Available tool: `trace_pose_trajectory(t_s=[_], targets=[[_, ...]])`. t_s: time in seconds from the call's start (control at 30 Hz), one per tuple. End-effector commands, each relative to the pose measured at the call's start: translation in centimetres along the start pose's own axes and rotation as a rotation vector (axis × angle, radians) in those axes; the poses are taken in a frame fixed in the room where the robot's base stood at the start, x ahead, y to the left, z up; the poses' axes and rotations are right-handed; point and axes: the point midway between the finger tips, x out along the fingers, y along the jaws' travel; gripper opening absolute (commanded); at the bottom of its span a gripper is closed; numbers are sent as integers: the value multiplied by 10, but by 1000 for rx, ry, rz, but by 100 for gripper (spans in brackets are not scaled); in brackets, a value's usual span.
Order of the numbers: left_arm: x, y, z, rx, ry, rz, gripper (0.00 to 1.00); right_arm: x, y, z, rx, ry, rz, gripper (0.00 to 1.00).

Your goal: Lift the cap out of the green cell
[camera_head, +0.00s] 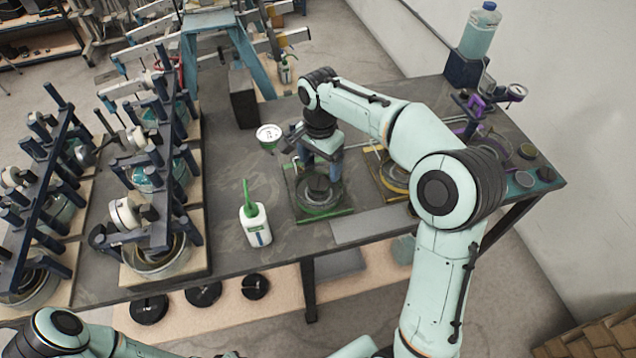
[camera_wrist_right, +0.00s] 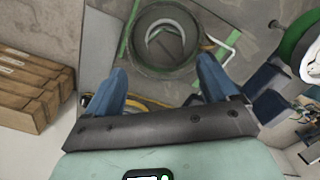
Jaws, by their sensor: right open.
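The green cell (camera_head: 324,215) stands on the bench in the head view, a dark plate with green edge strips. A dark round cap (camera_head: 318,187) sits in its middle, partly covered by my gripper. In the right wrist view the cap (camera_wrist_right: 168,62) lies in a round dark body, with a pale curved handle or rim on it. My right gripper (camera_head: 320,165) points down over the cell. In the wrist view its blue fingers (camera_wrist_right: 162,88) are apart with nothing between them, and the cap shows beyond the tips. I cannot tell the exact gap. My left arm's links show at lower left, without its gripper.
A yellow cell (camera_head: 392,190) stands right of the green one, and a purple fixture (camera_head: 474,104) beyond it. A white bottle (camera_head: 256,228) with a green nozzle stands left, a round dial (camera_head: 268,134) behind. A flat grey plate (camera_head: 368,226) lies in front.

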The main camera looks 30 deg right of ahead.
Motion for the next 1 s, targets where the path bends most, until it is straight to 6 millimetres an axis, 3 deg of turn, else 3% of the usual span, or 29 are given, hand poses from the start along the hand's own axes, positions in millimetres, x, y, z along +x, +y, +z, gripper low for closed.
trace_pose_trajectory(t_s=[0.1,0.33,0.6,0.9,0.93,1.0], targets=[[3,-2,2,-1,-3,-1,41,18,0,0,-1,-1,1,87],[3,-2,2,-1,-2,-1,41,33,-2,-2,-1,-2,0,87],[3,-2,2,0,-2,-1,41,70,-4,-5,0,-1,-1,87],[3,-2,2,-1,-2,-1,41,75,-5,-5,-1,0,-4,87],[3,-2,2,-1,-2,-1,41,75,-5,-5,-1,1,-4,81],[3,-2,2,-1,-2,-1,41,75,-5,-5,-1,1,-4,58]])
